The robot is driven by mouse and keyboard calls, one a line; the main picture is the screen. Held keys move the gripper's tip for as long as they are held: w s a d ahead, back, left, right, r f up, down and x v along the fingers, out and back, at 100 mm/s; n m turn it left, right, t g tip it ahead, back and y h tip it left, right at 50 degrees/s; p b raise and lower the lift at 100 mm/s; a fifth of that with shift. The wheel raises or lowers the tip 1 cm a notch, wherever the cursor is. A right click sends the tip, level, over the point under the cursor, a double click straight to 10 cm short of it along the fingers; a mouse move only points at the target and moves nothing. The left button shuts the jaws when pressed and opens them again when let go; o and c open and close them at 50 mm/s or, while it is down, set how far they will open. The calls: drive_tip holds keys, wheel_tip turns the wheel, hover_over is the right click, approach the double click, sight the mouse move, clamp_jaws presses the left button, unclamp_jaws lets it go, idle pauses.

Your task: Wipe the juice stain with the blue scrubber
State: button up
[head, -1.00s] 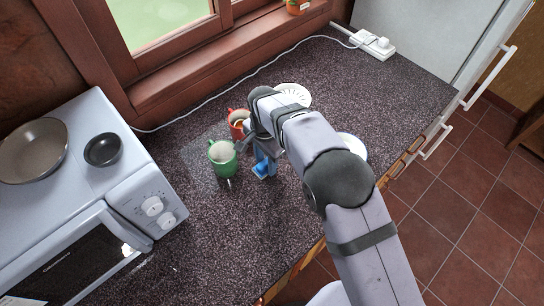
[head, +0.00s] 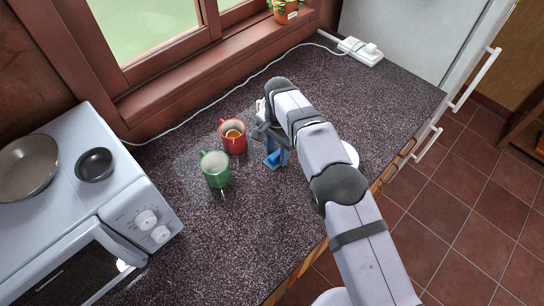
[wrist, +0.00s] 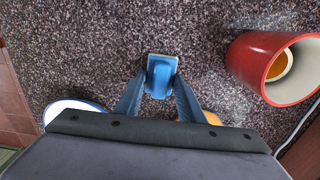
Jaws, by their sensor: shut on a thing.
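My gripper (head: 273,150) is shut on the blue scrubber (head: 279,158), low over the dark speckled counter. In the wrist view the scrubber (wrist: 160,76) sits between the fingertips (wrist: 160,88), with a pale edge along its far side. I cannot tell whether it touches the counter. No juice stain can be made out for certain. An orange patch (wrist: 212,118) shows partly behind my gripper in the wrist view; whether it is a stain or an object is unclear.
A red mug (head: 232,136) with orange liquid and a green mug (head: 214,170) stand left of my gripper. A white dish (head: 351,154) is partly hidden by my arm. A white oven (head: 120,205) stands at left. A cord and power strip (head: 361,51) lie along the back.

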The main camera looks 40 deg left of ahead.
sight(258, 176)
drive_tip(key=shift+w, duration=1)
drive_tip(key=shift+s, duration=5.2)
wheel_tip(258, 176, up, 8)
drive_tip(key=p, duration=0.5)
drive_tip(key=shift+w, duration=0.15)
drive_tip(key=shift+w+r, duration=0.1)
